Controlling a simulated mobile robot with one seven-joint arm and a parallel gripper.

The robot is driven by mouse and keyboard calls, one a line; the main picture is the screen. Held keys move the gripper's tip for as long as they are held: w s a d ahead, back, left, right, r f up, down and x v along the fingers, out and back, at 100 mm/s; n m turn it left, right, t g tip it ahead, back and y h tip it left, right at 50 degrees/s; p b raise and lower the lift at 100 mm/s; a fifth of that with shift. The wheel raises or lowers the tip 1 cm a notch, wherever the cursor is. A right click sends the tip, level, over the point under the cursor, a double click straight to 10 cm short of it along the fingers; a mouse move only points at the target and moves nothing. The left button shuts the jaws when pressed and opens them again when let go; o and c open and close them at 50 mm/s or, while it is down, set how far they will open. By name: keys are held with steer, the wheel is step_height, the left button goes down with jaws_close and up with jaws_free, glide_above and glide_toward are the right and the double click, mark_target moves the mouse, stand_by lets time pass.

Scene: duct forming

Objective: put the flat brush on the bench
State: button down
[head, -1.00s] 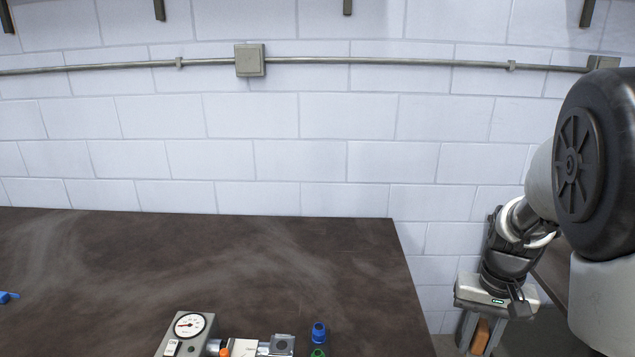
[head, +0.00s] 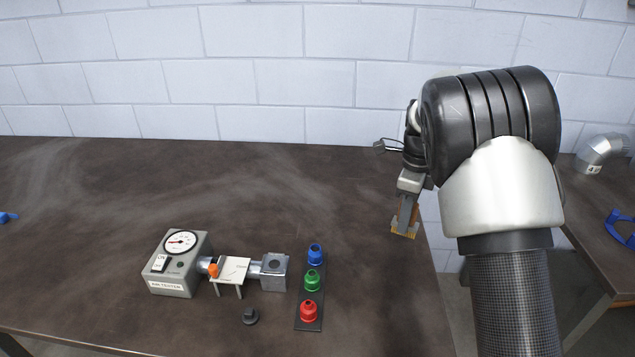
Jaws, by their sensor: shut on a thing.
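The bench (head: 130,170) is a dark brown worktop filling the lower left and middle of the head view. My gripper (head: 406,212) hangs over the bench's right end, pointing down. It is shut on the flat brush (head: 405,230), which has an orange-brown handle part and pale yellowish bristles at the bottom. The bristles are at or just above the bench top near its right edge; I cannot tell if they touch. My arm hides part of the bench's right edge.
A grey air tester (head: 180,262) with a gauge stands front left, joined to metal fittings (head: 272,272). A strip of blue, green and red caps (head: 310,283) and a dark knob (head: 250,316) are beside it. Another table (head: 588,225) at right holds a duct elbow (head: 603,152).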

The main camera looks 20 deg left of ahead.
step_height(320, 180, down, 10)
steer(key=shift+r+b, duration=0.1)
steer(key=shift+b, duration=0.3)
steer(key=shift+f, duration=0.2)
steer(key=c, duration=1.5)
jaws_free()
